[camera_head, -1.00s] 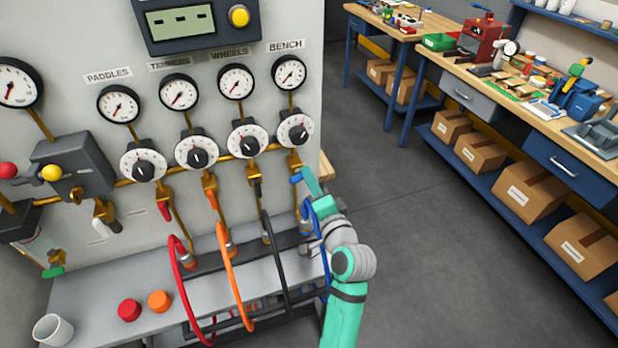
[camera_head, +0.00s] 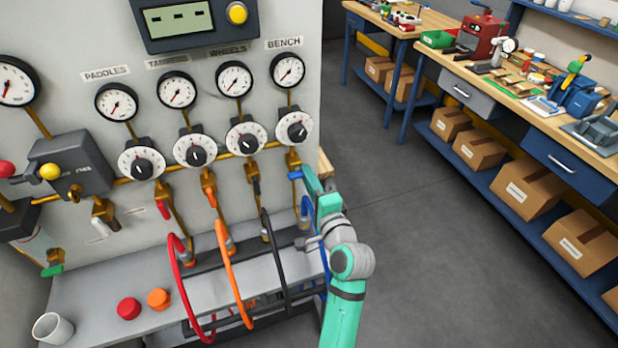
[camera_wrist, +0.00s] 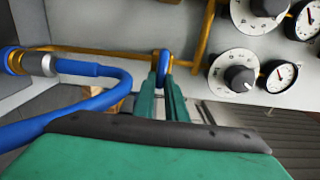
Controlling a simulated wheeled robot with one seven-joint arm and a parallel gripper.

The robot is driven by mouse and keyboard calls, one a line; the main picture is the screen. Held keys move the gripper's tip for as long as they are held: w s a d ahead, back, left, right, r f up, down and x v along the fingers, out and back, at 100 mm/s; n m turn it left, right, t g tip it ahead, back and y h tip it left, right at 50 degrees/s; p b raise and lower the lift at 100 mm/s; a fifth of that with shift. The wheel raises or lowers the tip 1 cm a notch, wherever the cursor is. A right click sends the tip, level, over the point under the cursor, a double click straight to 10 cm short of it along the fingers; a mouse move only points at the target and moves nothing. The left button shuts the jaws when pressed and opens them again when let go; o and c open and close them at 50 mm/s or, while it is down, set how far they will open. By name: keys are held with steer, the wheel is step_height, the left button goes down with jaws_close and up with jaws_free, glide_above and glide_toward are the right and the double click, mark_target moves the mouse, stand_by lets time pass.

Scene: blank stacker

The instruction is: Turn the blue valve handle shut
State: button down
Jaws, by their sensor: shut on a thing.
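The blue valve handle (camera_head: 295,174) sits on the brass pipe below the BENCH gauge and dial, at the right end of the panel. My green gripper (camera_head: 309,182) reaches it from the right in the head view. In the wrist view the blue handle (camera_wrist: 163,60) shows between the tips of my two fingers (camera_wrist: 163,76), which are shut on it. The fingers and arm hide part of the handle and valve. The blue hose (camera_wrist: 95,98) with its metal fitting curves past the left of my fingers in the wrist view.
The BENCH dial (camera_wrist: 234,77) is close to the right of my fingers. Black (camera_head: 277,262), orange (camera_head: 235,275) and red (camera_head: 183,290) hoses hang left of my arm. A grey bench (camera_head: 100,290) lies below the panel. Floor (camera_head: 420,240) to the right is clear.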

steer(key=shift+f, duration=0.15)
steer(key=c, duration=1.8)
jaws_free()
steer(key=shift+s, duration=0.1)
steer(key=v, duration=1.1)
steer(key=s+f+n+g+h, duration=0.2)
steer(key=s+f+n+h, duration=0.25)
steer(key=s+f, duration=1.05)
steer(key=s+a+n, duration=0.3)
steer(key=s+n, duration=0.2)
steer(key=s, duration=0.5)
steer(key=s+a+n+h, duration=0.1)
steer(key=s+a+n, duration=0.2)
steer(key=s, duration=0.8)
steer(key=shift+f+n, duration=0.35)
steer(key=shift+n, duration=0.7)
